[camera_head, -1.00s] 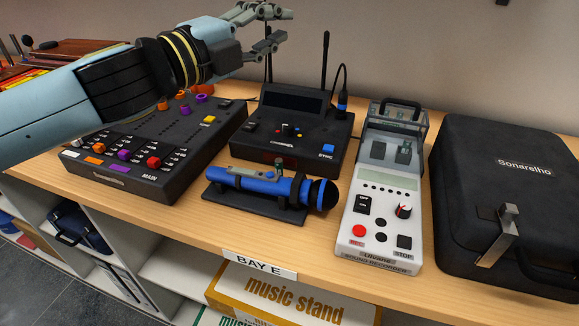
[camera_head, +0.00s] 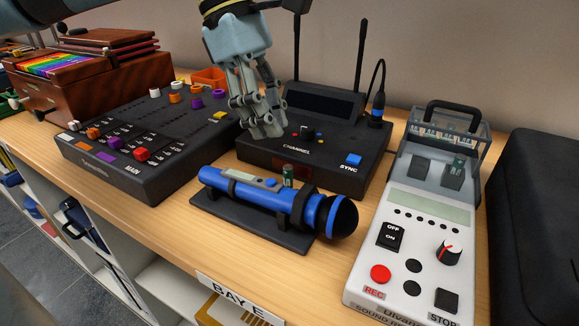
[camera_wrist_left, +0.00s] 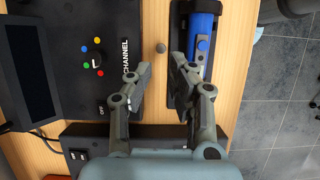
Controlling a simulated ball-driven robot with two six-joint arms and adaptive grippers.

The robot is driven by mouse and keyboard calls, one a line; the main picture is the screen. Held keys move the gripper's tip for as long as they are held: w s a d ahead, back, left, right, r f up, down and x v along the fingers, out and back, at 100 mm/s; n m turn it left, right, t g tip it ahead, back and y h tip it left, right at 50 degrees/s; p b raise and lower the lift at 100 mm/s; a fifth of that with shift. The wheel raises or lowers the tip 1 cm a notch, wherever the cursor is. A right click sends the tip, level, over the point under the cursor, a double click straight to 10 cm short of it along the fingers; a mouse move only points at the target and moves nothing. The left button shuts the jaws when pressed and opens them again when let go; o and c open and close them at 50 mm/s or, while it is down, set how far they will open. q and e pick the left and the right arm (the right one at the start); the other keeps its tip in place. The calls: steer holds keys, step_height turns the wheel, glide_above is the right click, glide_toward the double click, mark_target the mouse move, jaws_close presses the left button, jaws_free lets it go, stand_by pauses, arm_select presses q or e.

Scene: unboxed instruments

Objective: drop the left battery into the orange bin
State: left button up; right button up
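A small green battery (camera_head: 288,174) stands upright behind the blue microphone (camera_head: 322,212), its lower part hidden. In the left wrist view a small grey disc (camera_wrist_left: 160,47), apparently its top, shows on the wood between the microphone and the black receiver. Another green battery (camera_head: 458,168) shows at the recorder's upper part. The orange bin (camera_head: 209,76) is behind the mixer, partly hidden. My left gripper (camera_head: 262,128) points down over the receiver's left front, back and left of the standing battery; its fingers are apart and empty. My right gripper is out of view.
The black receiver (camera_head: 325,150) with upright antennas is beside the left gripper. The mixer (camera_head: 140,150) with raised knobs lies to the left. The white recorder (camera_head: 415,235) and a black case (camera_head: 535,220) are at the right. Bare wood shows around the microphone stand.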

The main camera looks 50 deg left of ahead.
mark_target(288, 165)
arm_select(q)
steer(key=shift+x, duration=3.4)
jaws_close()
